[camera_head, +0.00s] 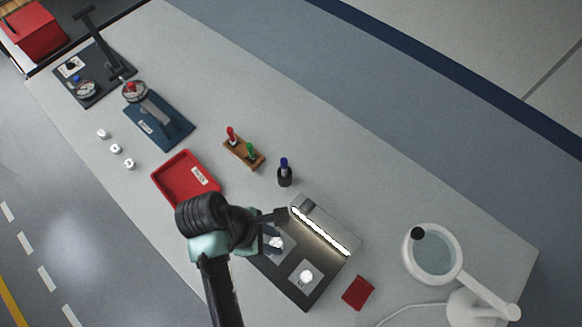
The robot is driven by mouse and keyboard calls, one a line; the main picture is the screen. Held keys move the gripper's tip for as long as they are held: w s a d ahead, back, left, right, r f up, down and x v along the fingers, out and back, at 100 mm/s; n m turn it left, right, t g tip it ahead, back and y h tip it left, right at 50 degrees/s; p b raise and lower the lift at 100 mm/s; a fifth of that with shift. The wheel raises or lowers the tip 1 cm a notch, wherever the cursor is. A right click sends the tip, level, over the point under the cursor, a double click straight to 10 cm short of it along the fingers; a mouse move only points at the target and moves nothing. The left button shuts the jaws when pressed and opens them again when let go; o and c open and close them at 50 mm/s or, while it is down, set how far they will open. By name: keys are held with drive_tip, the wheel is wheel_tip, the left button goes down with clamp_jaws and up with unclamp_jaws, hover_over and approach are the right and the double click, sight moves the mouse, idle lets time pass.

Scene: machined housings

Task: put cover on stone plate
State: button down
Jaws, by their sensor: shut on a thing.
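My gripper (281,215) reaches right from my black and teal wrist, above the left end of a grey panel with a bright light strip (322,232). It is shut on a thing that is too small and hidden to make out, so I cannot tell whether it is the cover. A dark plate (300,297) lies just below, with shiny pieces (277,243) (306,277) on grey squares. Another dark plate (98,92) at the far left bears a black stand and a round piece with a blue top (86,87). I cannot tell which plate is stone.
A red tray (163,187) stands left of my wrist. A blue plate with a stand (170,132), a wooden rack (244,153), a dark bottle (284,174), small white pieces (116,148), a red block (358,292) and a white magnifier lamp (457,262) share the table. Its upper middle is clear.

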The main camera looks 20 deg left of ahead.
wheel_tip(320, 180, down, 6)
drive_tip(key=shift+w+a+r, duration=0.1)
drive_tip(key=shift+r, duration=0.05)
drive_tip(key=shift+f+p, duration=0.3)
drive_tip(key=shift+f, duration=1.85)
drive_tip(key=shift+f, duration=0.15)
drive_tip(key=c, duration=0.6)
unclamp_jaws()
drive_tip(key=shift+c, duration=0.2)
drive_tip(key=v, duration=1.2)
drive_tip(key=shift+b, duration=0.3)
